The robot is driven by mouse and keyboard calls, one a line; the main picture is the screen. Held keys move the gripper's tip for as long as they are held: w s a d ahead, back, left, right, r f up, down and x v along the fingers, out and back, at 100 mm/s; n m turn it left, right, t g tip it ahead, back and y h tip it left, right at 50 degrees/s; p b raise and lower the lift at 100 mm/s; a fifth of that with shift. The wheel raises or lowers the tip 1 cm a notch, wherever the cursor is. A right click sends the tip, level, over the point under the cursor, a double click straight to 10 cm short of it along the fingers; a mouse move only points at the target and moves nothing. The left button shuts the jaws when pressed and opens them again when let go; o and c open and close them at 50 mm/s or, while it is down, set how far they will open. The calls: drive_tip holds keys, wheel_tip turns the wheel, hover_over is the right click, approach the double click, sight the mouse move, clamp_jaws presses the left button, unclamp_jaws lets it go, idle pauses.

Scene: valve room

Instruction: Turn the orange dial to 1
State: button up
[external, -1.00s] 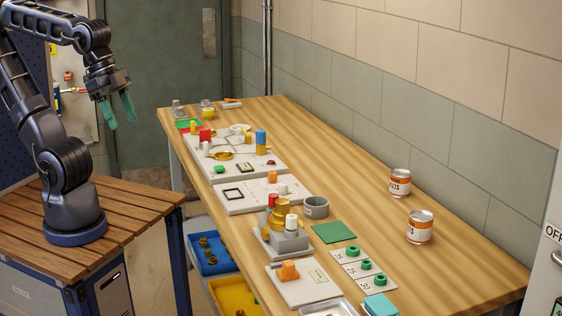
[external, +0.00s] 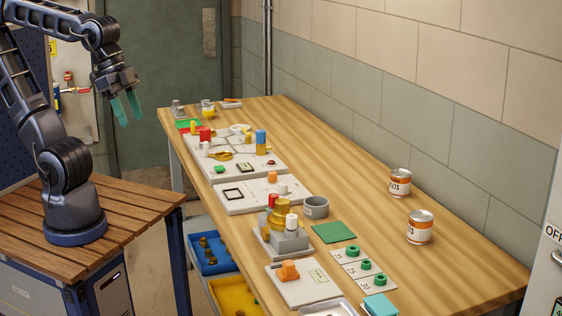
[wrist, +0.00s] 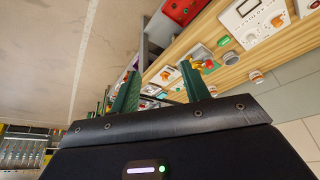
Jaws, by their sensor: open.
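My gripper (external: 127,118) is open and empty, its two teal fingers hanging well left of the bench and above it. In the wrist view my gripper (wrist: 157,80) spreads its fingers with nothing between them. A small orange knob (external: 272,176) stands on a white panel (external: 245,203) with a black square frame. A blocky orange piece (external: 288,271) sits on another pale panel (external: 310,294) nearer the front. I cannot tell for sure which is the dial, nor read its numbers. An orange round part (wrist: 277,22) shows at upper right in the wrist view.
The wooden bench (external: 375,235) carries a yellow-and-grey valve piece (external: 288,238), a grey cup (external: 316,207), green rings (external: 352,251) and two cans (external: 420,226). Blue (external: 212,258) and yellow (external: 240,295) bins sit below its left edge. The bench's wall side is mostly clear.

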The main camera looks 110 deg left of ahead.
drive_tip(key=w+a+n+g, duration=0.1)
drive_tip(key=w+a+n, duration=0.2)
drive_tip(key=w+a, duration=0.55)
drive_tip(key=n+g, duration=0.4)
drive_tip(key=n, duration=0.6)
hover_over(273, 172)
wheel_tip(273, 172, down, 18)
wheel_tip(273, 172, down, 10)
drive_tip(key=shift+d+f, duration=0.1)
drive_tip(key=c, duration=1)
